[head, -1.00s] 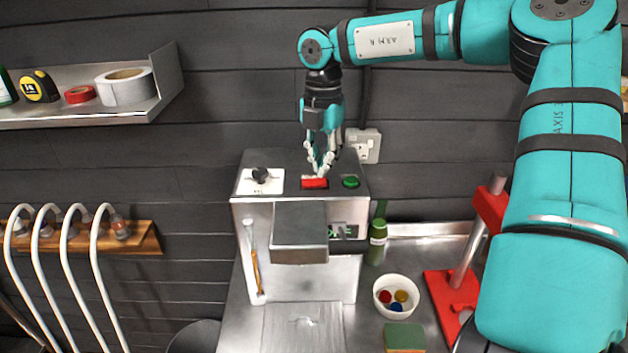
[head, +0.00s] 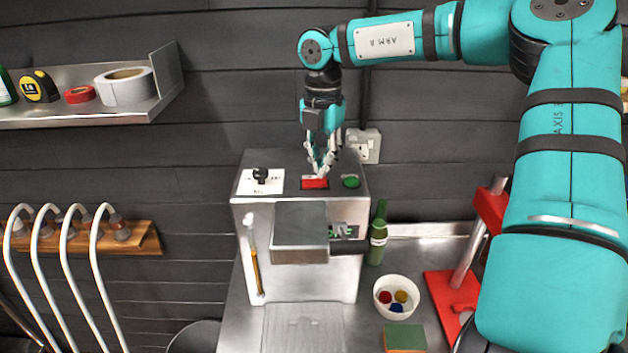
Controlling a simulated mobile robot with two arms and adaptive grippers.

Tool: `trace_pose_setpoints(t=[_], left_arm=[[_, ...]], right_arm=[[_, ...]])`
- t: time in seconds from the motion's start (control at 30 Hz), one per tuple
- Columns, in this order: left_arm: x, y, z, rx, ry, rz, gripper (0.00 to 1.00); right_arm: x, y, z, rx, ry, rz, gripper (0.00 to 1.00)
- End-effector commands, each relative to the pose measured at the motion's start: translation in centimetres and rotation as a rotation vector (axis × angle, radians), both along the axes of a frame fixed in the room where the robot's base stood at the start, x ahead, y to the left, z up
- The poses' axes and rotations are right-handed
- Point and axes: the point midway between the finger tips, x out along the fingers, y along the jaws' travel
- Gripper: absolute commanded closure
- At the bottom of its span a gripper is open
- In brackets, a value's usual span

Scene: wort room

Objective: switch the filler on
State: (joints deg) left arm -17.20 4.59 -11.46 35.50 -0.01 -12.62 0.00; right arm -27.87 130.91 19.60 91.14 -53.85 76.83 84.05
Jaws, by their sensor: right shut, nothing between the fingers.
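The filler (head: 290,213) is a steel box standing on the steel counter. Its top front edge carries a black knob (head: 261,175) on a white plate, a red rocker switch (head: 314,183) and a green button (head: 351,182). A small display (head: 342,230) with green marks shows on its front, partly hidden by the projecting steel head (head: 300,231). My right gripper (head: 321,174) points down, shut and empty, its fingertips at the back edge of the red switch. I cannot tell whether they press it. My left gripper is not in view.
A green bottle (head: 377,238) and a white bowl (head: 412,292) with bottle caps stand right of the filler. A red stand (head: 458,290) and a sponge (head: 404,338) are nearby. A wall shelf (head: 80,114) is at left, above pale curved hoses (head: 68,245). A socket (head: 364,143) is behind.

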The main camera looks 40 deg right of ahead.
Motion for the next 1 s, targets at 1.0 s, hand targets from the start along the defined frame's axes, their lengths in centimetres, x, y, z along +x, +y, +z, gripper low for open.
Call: trace_pose_setpoints(t=[1.0], left_arm=[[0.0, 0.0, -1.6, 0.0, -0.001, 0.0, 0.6]], right_arm=[[0.0, 0.0, -1.6, 0.0, 0.0, 0.0, 1.0]])
